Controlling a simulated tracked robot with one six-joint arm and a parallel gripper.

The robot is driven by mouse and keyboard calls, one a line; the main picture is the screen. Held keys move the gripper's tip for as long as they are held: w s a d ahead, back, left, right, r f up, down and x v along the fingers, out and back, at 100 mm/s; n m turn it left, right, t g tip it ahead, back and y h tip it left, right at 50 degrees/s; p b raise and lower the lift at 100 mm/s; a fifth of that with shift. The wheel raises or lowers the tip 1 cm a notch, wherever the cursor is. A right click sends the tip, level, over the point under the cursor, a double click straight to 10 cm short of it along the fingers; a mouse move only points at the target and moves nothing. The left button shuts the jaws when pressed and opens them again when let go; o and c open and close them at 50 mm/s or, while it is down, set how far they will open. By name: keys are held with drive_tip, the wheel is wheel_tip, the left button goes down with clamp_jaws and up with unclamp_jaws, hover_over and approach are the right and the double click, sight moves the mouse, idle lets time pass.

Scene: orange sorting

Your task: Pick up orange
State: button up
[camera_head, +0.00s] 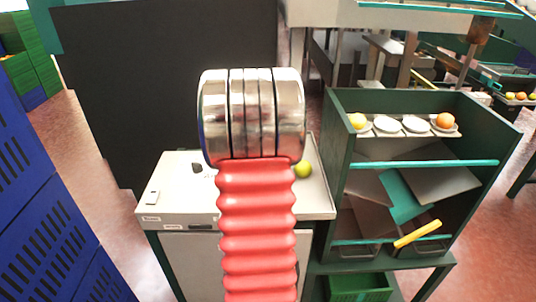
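An orange fruit (445,120) sits on a white plate at the right end of the top shelf of a green rack (482,164). A yellow fruit (357,121) sits at the left end of the same shelf. A yellow-green fruit (303,169) lies on a white-topped table (318,205), just right of my arm. My red ribbed arm with its silver end rises through the middle of the picture and covers part of the table. My gripper does not show, so whether it holds anything cannot be seen.
Empty white plates (387,124) lie between the shelf fruits. A yellow bar (418,234) juts from the lower rack. A green crate (360,288) is below. Blue crates (45,190) stand at the left. A black panel (130,90) stands behind the table. Small dark and white items lie on the tabletop's left.

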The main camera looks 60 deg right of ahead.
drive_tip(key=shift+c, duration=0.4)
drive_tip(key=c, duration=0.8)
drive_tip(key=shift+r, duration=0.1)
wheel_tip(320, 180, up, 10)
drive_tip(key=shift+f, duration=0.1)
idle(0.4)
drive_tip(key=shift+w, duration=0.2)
